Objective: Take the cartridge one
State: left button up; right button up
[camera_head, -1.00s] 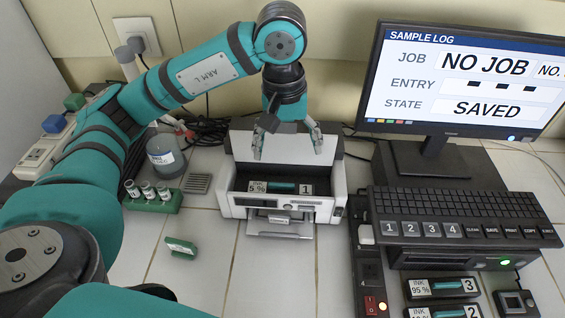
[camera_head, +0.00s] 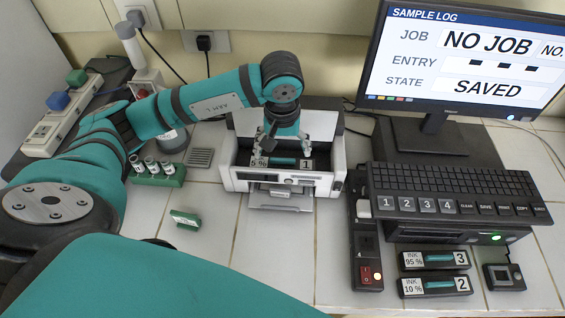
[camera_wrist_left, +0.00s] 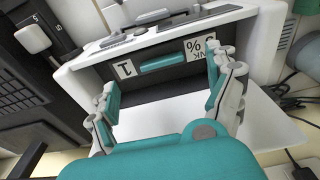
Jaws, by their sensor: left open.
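Cartridge one (camera_head: 285,161), dark with a teal grip, an "INK 5 %" label and a "1" label, lies in the open bay of the white printer (camera_head: 325,185). It also shows in the left wrist view (camera_wrist_left: 162,63), lying between the two fingertips in the picture. My left gripper (camera_head: 284,150) points down over the bay, open and empty, its fingers spread to either side of the cartridge's length. I cannot tell whether the fingertips touch the cartridge. My right gripper is not in view.
Cartridge 3 (camera_head: 434,260) and cartridge 2 (camera_head: 436,286) lie at the lower right. A keyboard (camera_head: 455,190) and the monitor (camera_head: 460,65) stand right of the printer. A green vial rack (camera_head: 157,178) and a small green block (camera_head: 185,219) stand left.

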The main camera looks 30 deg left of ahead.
aim_at(283, 159)
pick_arm(q)
jog(key=f, duration=0.1)
jog(key=f+p, duration=0.1)
jog(key=f, duration=0.1)
jog(key=f+p, duration=0.1)
jog(key=shift+w+a+f, duration=0.2)
jog(key=shift+w+a, duration=0.05)
jog(key=shift+w, duration=0.1)
jog(key=shift+f, duration=0.25)
jog(key=c, duration=0.4)
jog(key=shift+w, duration=0.1)
jog(key=c, duration=1.1)
jog(key=shift+r, duration=0.1)
jog(key=shift+c, duration=0.2)
